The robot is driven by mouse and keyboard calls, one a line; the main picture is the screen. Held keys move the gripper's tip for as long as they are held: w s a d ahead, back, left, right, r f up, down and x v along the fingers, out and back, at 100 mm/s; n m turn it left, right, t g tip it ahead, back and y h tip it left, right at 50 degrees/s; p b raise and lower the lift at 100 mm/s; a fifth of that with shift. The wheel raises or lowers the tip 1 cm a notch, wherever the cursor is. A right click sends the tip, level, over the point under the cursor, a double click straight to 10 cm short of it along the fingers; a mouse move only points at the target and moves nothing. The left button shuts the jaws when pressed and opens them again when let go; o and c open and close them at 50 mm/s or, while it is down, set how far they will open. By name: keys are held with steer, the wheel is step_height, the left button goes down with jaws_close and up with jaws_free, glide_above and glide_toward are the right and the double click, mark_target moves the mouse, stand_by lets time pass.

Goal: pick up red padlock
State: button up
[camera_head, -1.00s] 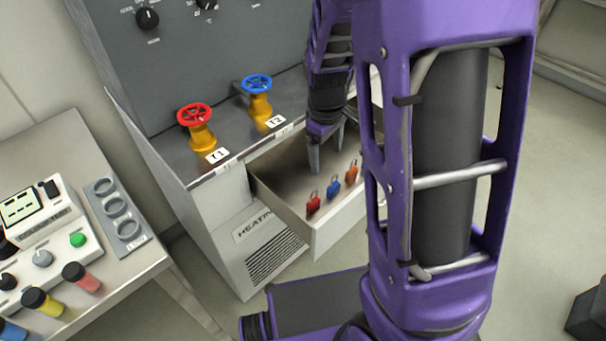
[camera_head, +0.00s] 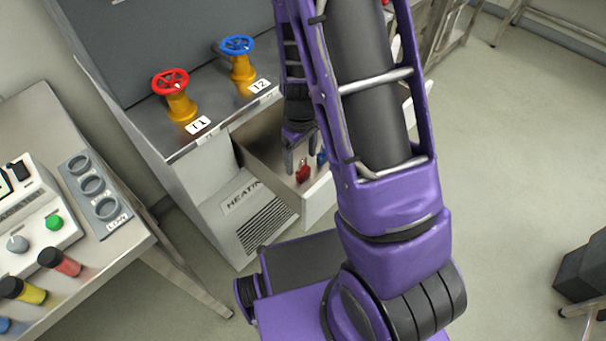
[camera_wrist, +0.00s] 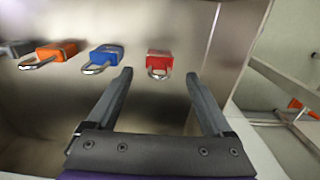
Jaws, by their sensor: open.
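The red padlock (camera_head: 303,172) is in the open drawer of the cabinet, near its front wall. In the wrist view the red padlock (camera_wrist: 159,62) has its shackle towards me and lies ahead of the fingertips, between their lines and nearer the left one. My gripper (camera_head: 299,162) is open and empty, with its fingers inside the drawer close to the red padlock. It also shows in the wrist view (camera_wrist: 160,75). A blue padlock (camera_wrist: 103,57) is left of the red one, and an orange padlock (camera_wrist: 55,51) is further left. In the head view my arm hides part of the drawer.
The drawer's front wall (camera_head: 318,202) is close to the fingers. A red-wheeled valve (camera_head: 176,98) and a blue-wheeled valve (camera_head: 241,62) stand on the cabinet top. A bench with a control box (camera_head: 35,215) is at the left.

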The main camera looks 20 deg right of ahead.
mark_target(303, 169)
steer(key=f, duration=0.3)
steer(key=f+b, duration=0.1)
steer(key=f, duration=0.1)
steer(key=shift+s+d+f, duration=0.2)
steer(key=shift+d+f, duration=0.05)
steer(key=shift+f, duration=0.1)
steer(key=c, duration=1.3)
